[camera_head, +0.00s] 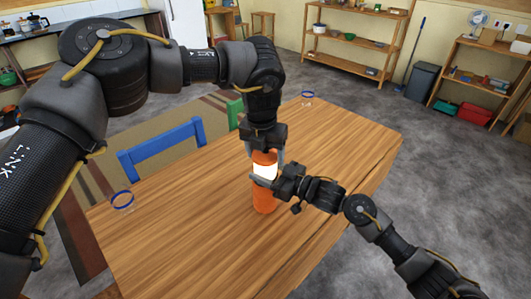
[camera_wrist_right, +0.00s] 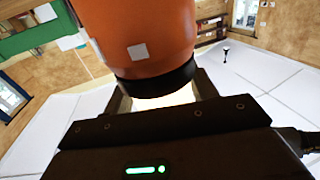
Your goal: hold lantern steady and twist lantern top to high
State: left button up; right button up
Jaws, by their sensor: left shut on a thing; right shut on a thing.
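The orange lantern (camera_head: 264,200) stands upright on the wooden table (camera_head: 190,235), with a bright glowing middle section and an orange top. My left gripper (camera_head: 265,153) comes down from above and is shut on the lantern's top, hiding most of it. My right gripper (camera_head: 266,179) reaches in from the right and is shut on the lantern around its glowing section. In the right wrist view, the orange lantern body (camera_wrist_right: 140,35) with its black ring fills the upper middle, and the right gripper's fingers (camera_wrist_right: 162,92) lie on both sides of the glowing part.
Blue rings lie on the table at the left corner (camera_head: 122,200) and far edge (camera_head: 307,94). A blue chair (camera_head: 162,148) and a green chair (camera_head: 235,113) stand at the table's far-left side. Most of the tabletop is clear. Shelves (camera_head: 350,42) stand along the back wall.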

pick_arm(q)
jog(key=shift+n, duration=0.6)
jog(key=shift+n+y, duration=0.3)
jog(key=shift+n, duration=1.1)
jog(key=shift+n, duration=1.4)
pick_arm(e)
jog(key=shift+d, duration=0.1)
pick_arm(q)
jog(key=shift+n+y, duration=0.4)
jog(key=shift+n, duration=1)
jog(key=shift+n, duration=1.4)
